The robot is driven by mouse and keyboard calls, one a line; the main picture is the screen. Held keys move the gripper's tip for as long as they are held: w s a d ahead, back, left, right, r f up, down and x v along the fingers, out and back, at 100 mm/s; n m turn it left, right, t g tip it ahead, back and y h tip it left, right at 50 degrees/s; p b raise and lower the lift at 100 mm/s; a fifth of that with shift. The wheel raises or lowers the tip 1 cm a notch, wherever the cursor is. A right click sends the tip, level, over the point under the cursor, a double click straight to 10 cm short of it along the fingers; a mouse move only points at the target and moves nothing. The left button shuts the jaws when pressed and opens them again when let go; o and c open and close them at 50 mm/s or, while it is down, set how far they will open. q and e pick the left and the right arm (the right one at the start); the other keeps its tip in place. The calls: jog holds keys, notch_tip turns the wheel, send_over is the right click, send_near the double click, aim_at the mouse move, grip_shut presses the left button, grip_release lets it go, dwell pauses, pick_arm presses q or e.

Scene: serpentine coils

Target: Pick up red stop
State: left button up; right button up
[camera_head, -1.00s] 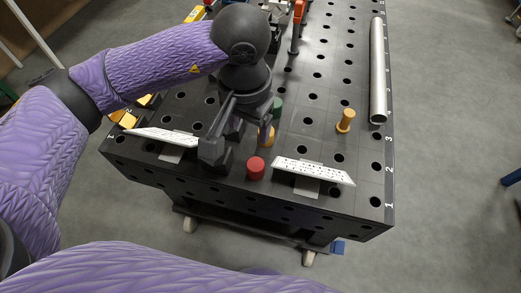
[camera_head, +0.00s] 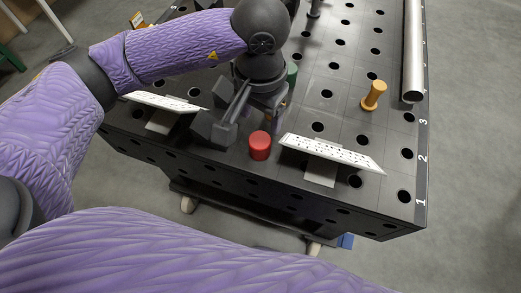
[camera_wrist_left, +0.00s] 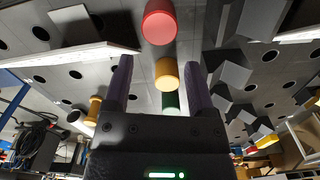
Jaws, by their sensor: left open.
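The red stop (camera_head: 260,146) is a short red cylinder standing upright near the front edge of the black perforated table (camera_head: 335,72). In the left wrist view the red stop (camera_wrist_left: 159,22) is at the top centre, beyond the fingertips. My left gripper (camera_head: 262,117) is just behind the red stop, pointing down, its fingers partly hidden. In the left wrist view my left gripper (camera_wrist_left: 159,72) is open, with nothing gripped. An orange stop (camera_wrist_left: 167,73) and a green stop (camera_wrist_left: 170,103) line up between its fingers in that view. My right gripper is not in view.
Dark grey angular blocks (camera_head: 212,130) stand left of the red stop. A white placard (camera_head: 332,152) leans to its right, another (camera_head: 165,101) to the left. A yellow-orange peg (camera_head: 373,95) and a metal tube (camera_head: 413,50) are farther right.

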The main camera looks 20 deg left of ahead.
aim_at(260, 139)
pick_arm(q)
jog(key=f, duration=0.3)
jog(key=f+b, duration=0.1)
jog(key=f, duration=0.5)
jog(key=shift+s, duration=0.3)
jog(key=c, duration=0.8)
grip_shut()
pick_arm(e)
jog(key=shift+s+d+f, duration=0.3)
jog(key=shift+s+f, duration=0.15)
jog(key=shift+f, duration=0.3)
